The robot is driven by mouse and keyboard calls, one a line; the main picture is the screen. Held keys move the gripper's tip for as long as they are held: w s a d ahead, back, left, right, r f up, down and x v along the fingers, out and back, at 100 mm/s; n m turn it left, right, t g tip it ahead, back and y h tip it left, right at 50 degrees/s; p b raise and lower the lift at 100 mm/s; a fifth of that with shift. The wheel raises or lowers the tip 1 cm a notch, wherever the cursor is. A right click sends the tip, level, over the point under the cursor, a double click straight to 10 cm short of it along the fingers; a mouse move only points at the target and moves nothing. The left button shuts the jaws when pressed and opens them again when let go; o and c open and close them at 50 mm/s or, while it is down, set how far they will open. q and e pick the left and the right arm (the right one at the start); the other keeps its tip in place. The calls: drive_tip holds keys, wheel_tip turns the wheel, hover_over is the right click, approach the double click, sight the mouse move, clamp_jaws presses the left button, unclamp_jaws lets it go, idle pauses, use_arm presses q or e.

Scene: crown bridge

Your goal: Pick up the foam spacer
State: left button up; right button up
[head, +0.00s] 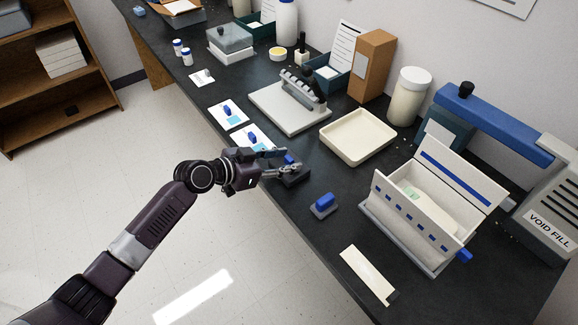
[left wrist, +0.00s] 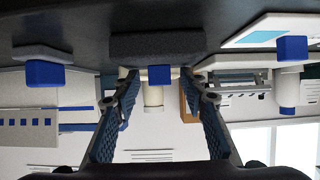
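The foam spacer, as best I can tell, is the dark block (head: 294,178) with a blue knob, near the front edge of the black bench. In the left wrist view, which is upside down, the dark block (left wrist: 158,43) lies ahead, with its blue knob (left wrist: 159,75) in line with the gap between the fingers. My left gripper (head: 284,160) is open at the block, its fingers partly hiding it in the head view. It also shows open in the left wrist view (left wrist: 158,88), with nothing clamped. I cannot tell whether the fingertips flank the knob or stop short.
A smaller grey block with a blue knob (head: 323,205) sits to the right. A cream tray (head: 329,136) and a grey fixture (head: 270,110) stand behind. A white open box (head: 390,225) stands at the right. White cards (head: 228,114) lie at the left along the bench edge.

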use_arm(q)
clamp_jaws()
drive_tip(key=shift+r, duration=0.15)
